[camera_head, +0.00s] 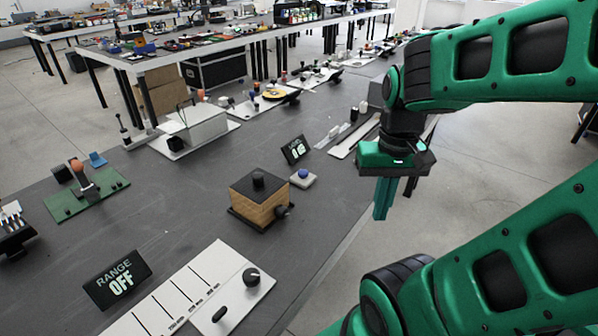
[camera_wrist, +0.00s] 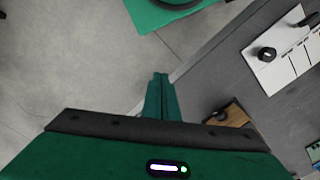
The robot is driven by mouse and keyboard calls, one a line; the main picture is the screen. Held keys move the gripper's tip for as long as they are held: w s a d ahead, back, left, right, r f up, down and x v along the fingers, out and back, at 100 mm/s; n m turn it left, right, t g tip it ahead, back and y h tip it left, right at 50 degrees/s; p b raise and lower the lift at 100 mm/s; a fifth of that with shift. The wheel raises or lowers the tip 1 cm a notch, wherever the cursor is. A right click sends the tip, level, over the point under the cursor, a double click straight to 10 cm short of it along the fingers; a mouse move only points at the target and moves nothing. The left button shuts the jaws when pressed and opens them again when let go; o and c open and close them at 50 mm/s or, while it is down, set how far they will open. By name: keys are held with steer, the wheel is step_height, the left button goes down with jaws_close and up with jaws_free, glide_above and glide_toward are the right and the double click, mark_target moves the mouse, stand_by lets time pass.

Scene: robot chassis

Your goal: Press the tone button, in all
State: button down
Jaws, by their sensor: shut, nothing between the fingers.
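No label that I can read says tone. A small blue button (camera_head: 303,173) sits on a white base on the dark table, beside a black display (camera_head: 295,150) with small white text that is hard to read. A wooden box (camera_head: 259,204) with a black knob on top and another on its side stands just left of the button; part of it shows in the wrist view (camera_wrist: 232,113). My green gripper (camera_head: 381,214) is shut and empty, pointing down, right of the button and apart from it. Its fingers show in the wrist view (camera_wrist: 160,78), over the floor beside the table edge.
A white panel (camera_head: 190,290) with a slider and a black knob lies in front, with a RANGE OFF display (camera_head: 117,280). A green board (camera_head: 87,195) with an orange-topped lever is at left. Several devices line the table behind.

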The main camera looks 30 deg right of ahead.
steer(key=shift+w+a, duration=0.1)
steer(key=shift+a, duration=0.1)
steer(key=n+t+h, duration=0.4)
steer(key=t+h, duration=0.1)
steer(key=h, duration=0.3)
glide_above(301, 174)
steer(key=f, duration=0.2)
steer(key=shift+r, duration=0.15)
steer(key=shift+f, duration=4.45)
